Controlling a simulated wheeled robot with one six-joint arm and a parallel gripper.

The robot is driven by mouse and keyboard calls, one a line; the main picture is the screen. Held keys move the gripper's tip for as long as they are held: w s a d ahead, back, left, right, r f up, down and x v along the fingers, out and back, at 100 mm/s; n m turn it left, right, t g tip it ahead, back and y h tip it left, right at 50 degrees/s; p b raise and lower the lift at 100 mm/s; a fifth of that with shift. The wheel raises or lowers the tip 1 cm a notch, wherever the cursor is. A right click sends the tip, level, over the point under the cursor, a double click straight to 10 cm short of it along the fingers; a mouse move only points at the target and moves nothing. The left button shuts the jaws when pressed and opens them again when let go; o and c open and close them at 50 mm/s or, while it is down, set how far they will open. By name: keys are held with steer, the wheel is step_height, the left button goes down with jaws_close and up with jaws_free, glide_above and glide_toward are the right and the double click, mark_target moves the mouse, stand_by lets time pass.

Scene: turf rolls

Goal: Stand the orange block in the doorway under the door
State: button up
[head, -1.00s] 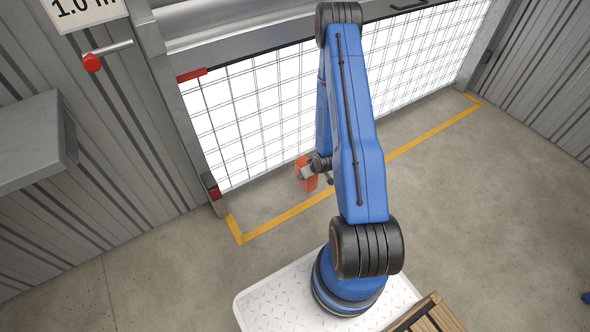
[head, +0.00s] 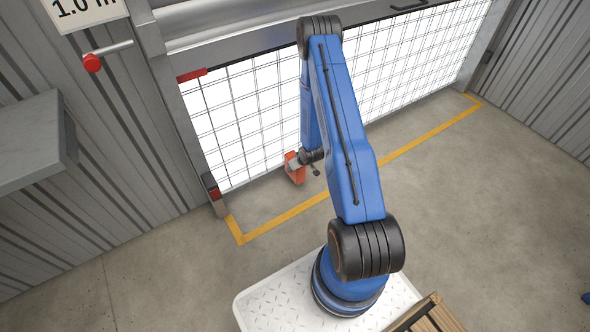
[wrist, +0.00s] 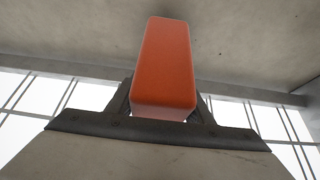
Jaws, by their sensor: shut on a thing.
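My gripper (head: 302,162) is shut on the orange block (head: 294,170), in front of the lower left part of the mesh door (head: 250,110). The block looks slightly tilted in the head view. In the wrist view the orange block (wrist: 163,62) sticks out from between the dark fingers of my gripper (wrist: 163,108). The grey bottom rail of the door (wrist: 60,68) crosses behind it there. Whether the block touches the floor or the door, I cannot tell. My arm hides the middle of the door in the head view.
A yellow line (head: 285,216) marks the floor before the door. A grey post with a red piece (head: 214,194) stands at the door's left side. A grey shelf (head: 30,140) juts out at left. A wooden crate (head: 428,315) is at lower right.

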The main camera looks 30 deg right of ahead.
steer(key=shift+f, duration=0.7)
steer(key=shift+w+f, duration=0.2)
steer(key=shift+f, duration=0.25)
steer(key=o, duration=1.1)
steer(key=shift+f, duration=0.1)
